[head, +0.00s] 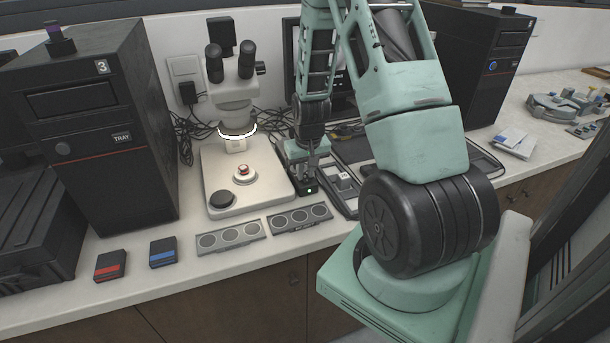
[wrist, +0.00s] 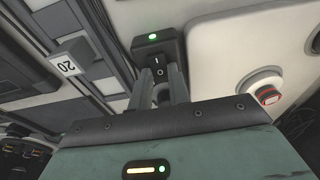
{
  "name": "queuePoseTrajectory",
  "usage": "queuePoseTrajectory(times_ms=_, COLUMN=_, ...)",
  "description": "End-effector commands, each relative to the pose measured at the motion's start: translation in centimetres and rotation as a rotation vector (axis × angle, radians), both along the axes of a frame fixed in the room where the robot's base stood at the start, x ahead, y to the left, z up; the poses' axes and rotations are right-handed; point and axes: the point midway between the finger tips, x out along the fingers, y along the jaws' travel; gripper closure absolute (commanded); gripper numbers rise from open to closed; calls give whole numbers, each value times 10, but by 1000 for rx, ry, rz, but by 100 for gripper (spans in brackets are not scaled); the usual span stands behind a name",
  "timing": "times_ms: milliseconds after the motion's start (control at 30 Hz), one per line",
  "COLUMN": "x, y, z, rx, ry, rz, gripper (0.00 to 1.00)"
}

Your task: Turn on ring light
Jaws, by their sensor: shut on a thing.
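The microscope (head: 232,98) stands on its pale base, and the ring light (head: 238,132) under its head glows white. A small black switch box (head: 309,190) with a lit green lamp sits at the right of the base. In the wrist view the switch box (wrist: 152,48) shows its green lamp and a black rocker marked I and O. My gripper (head: 307,170) points down at the box. In the wrist view my gripper's fingers (wrist: 165,88) are closed at the rocker end of the box, partly hiding it.
Two grey slide holders (head: 230,238) (head: 300,217) lie in front of the microscope. A red-marked box (head: 110,265) and a blue-marked box (head: 163,252) lie to the left. A black tower (head: 95,130) stands at far left. Cables run behind the microscope.

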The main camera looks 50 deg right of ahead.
Motion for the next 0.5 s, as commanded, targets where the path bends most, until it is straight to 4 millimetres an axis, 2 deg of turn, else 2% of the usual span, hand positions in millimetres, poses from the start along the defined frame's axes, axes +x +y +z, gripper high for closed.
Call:
queuePoseTrajectory(times_ms=33, x=-1, y=0, z=-5, rx=-18, ry=-29, rz=0, gripper=100)
queuePoseTrajectory(times_ms=200, x=-2, y=1, z=-1, rx=-51, ry=-83, rz=0, gripper=100)
queuePoseTrajectory(times_ms=500, x=-2, y=1, z=1, rx=-54, ry=-88, rz=0, gripper=100)
